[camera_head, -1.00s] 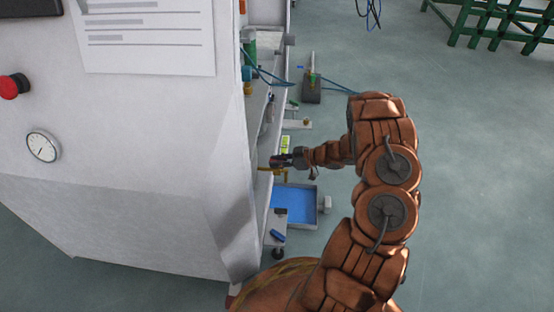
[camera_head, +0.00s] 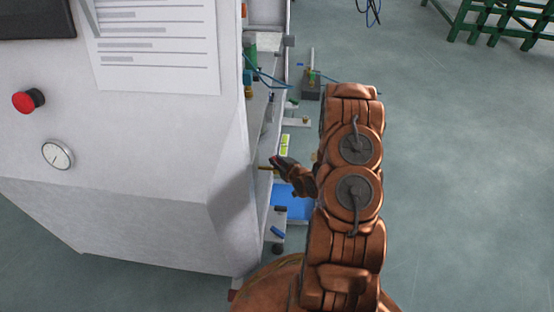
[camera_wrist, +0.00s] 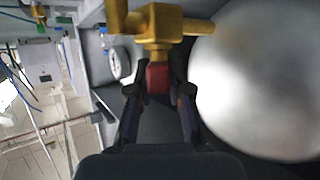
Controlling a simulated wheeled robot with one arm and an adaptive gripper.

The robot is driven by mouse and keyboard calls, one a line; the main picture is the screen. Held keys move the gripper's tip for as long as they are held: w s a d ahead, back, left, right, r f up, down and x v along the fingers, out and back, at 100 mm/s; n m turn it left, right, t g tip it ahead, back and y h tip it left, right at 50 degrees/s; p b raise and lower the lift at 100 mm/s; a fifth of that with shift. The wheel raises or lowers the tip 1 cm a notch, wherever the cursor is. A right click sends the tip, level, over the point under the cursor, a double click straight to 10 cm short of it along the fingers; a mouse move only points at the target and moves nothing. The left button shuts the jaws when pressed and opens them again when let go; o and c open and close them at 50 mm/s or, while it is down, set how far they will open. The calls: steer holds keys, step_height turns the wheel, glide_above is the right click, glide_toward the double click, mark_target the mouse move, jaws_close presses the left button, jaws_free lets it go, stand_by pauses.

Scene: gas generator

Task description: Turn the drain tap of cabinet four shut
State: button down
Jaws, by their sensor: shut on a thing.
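The brass drain tap (camera_wrist: 160,25) shows at the top of the wrist view, with a red handle (camera_wrist: 158,78) below its body. My gripper (camera_wrist: 158,92) has its two dark fingers closed on the red handle, one on each side. In the head view my gripper (camera_head: 278,161) is at the open side of the white cabinet (camera_head: 150,225). A short brass pipe (camera_head: 265,168) shows just left of it there. The tap handle is hidden in the head view.
A large pale rounded vessel (camera_wrist: 262,75) stands close to the right of my fingers. A round gauge (camera_wrist: 120,64) is behind on the left. A blue tray (camera_head: 291,205) lies below my gripper. Open floor (camera_head: 460,190) lies to the right.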

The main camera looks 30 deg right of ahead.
mark_target(277, 160)
steer(key=shift+w+a+r+m+g+h+p, duration=0.1)
steer(key=shift+m+g+h+p, duration=0.4)
steer(key=shift+m+h, duration=0.7)
steer(key=shift+a+m+g+h+p, duration=0.1)
steer(key=shift+m+g+h+p, duration=0.1)
steer(key=shift+m+h+p, duration=0.75)
steer(key=shift+d+m+g+h, duration=0.1)
steer(key=shift+m+g+h, duration=0.5)
steer(key=shift+m+h, duration=0.9)
steer(key=shift+d+m+g+h, duration=0.1)
steer(key=shift+m+g+h, duration=0.2)
steer(key=shift+h, duration=0.25)
steer(key=c, duration=1.1)
jaws_free()
step_height(277, 160, up, 9)
steer(key=shift+f, duration=0.1)
steer(key=shift+r, duration=0.55)
